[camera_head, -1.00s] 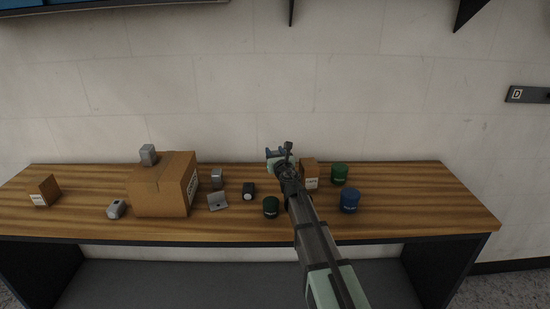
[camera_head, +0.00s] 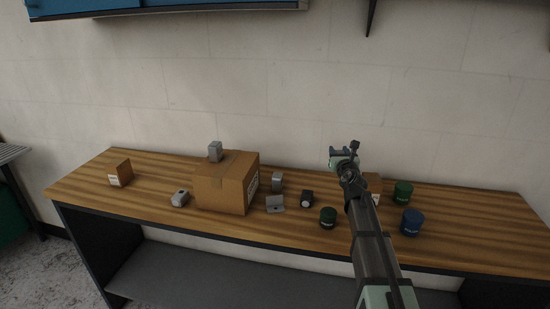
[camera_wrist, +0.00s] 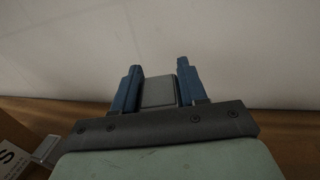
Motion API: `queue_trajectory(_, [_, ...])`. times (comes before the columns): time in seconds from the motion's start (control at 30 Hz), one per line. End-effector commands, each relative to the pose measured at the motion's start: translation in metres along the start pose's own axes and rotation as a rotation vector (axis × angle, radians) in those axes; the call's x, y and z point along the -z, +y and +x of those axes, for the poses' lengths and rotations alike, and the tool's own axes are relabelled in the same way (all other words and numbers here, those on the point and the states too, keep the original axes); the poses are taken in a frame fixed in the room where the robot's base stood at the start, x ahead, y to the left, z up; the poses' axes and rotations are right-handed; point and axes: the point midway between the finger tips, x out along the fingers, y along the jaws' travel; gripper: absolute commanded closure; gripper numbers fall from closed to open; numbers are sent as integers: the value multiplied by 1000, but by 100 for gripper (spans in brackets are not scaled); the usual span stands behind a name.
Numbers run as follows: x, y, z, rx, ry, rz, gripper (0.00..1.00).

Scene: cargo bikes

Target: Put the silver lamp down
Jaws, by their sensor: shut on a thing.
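My gripper (camera_head: 343,155) is above the back of the wooden bench, right of centre in the head view. In the wrist view its two blue fingers (camera_wrist: 159,88) are shut on a small grey block-shaped thing, which I take to be the silver lamp (camera_wrist: 159,94). Only one grey face of the lamp shows there. In the head view the lamp is too small and covered to make out. The wall lies behind the fingers in the wrist view.
Another green tin (camera_head: 403,192) and a blue tin (camera_head: 412,221) are farther right.

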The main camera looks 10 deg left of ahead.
Motion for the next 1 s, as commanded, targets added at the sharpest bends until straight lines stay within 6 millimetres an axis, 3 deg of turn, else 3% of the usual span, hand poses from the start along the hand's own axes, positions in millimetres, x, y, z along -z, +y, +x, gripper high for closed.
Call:
queue_trajectory(0.17, [-1,26,1,-29,-1,0,90])
queue_trajectory(0.27, [-8,57,1,-64,-2,-1,90])
queue_trajectory(0.67, [-70,219,-17,-244,-4,-1,90])
queue_trajectory(1.0, [-130,341,-54,-392,-3,1,90])
